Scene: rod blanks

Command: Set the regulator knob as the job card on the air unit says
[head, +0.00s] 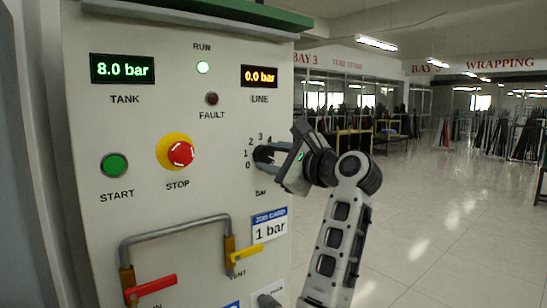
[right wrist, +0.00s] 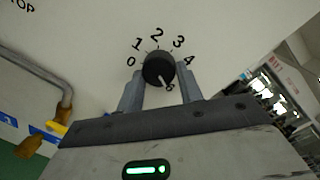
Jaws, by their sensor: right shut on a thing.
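The black regulator knob (head: 262,155) is on the right side of the air unit's panel, above the word bar. My right gripper (head: 276,157) reaches it from the right and is shut on it. In the right wrist view the knob (right wrist: 158,68) sits between the two grey fingers of the gripper (right wrist: 160,88). Its scale shows 0, 1, 2, 3 and 4 around the top. A pale mark shows at its lower right; I cannot tell the exact setting. The job card (head: 270,225) reads 1 bar. The line display (head: 259,76) reads 0.0 bar. My left gripper is not in view.
The tank display (head: 122,69) reads 8.0 bar. A start button (head: 115,165), a red stop button (head: 180,153), a red lever (head: 152,286) and a yellow vent lever (head: 246,254) are nearby. Open floor lies right.

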